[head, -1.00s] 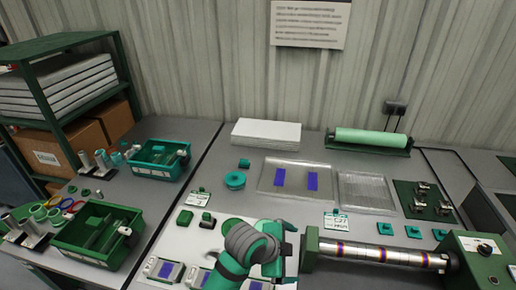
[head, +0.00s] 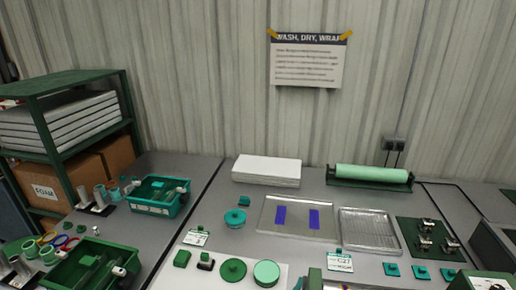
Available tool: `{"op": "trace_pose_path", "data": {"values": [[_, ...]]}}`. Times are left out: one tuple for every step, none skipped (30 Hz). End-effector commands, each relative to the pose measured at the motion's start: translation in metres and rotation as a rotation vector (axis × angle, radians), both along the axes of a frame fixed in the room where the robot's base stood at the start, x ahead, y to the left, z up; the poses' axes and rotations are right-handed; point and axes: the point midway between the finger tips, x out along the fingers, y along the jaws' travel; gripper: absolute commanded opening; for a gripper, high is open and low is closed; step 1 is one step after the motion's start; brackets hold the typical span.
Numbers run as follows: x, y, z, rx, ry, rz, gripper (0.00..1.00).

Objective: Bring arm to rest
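My arm and my gripper are not in this view, so whether the gripper is open or shut does not show. The grey bench (head: 215,212) fills the lower half of the picture. Its front edge is cut off at the bottom.
A shelf rack (head: 65,125) stands at left. A sign (head: 308,62) hangs above.

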Motion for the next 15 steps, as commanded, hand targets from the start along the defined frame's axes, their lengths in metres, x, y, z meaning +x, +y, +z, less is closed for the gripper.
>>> {"op": "trace_pose_path", "data": {"values": [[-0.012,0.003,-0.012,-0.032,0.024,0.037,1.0],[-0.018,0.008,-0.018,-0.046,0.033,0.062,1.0],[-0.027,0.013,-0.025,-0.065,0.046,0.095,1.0],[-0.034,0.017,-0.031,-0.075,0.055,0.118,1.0],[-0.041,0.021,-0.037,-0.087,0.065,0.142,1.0],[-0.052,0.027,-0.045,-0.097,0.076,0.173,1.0],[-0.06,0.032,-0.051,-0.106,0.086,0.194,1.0],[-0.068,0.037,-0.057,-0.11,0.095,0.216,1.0],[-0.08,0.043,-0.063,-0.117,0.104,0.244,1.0],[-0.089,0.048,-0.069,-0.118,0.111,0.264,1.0],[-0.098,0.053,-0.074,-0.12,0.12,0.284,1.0],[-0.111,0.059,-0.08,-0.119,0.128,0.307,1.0],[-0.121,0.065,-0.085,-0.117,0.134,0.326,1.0],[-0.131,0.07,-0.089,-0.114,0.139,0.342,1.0],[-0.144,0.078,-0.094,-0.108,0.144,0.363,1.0]]}}
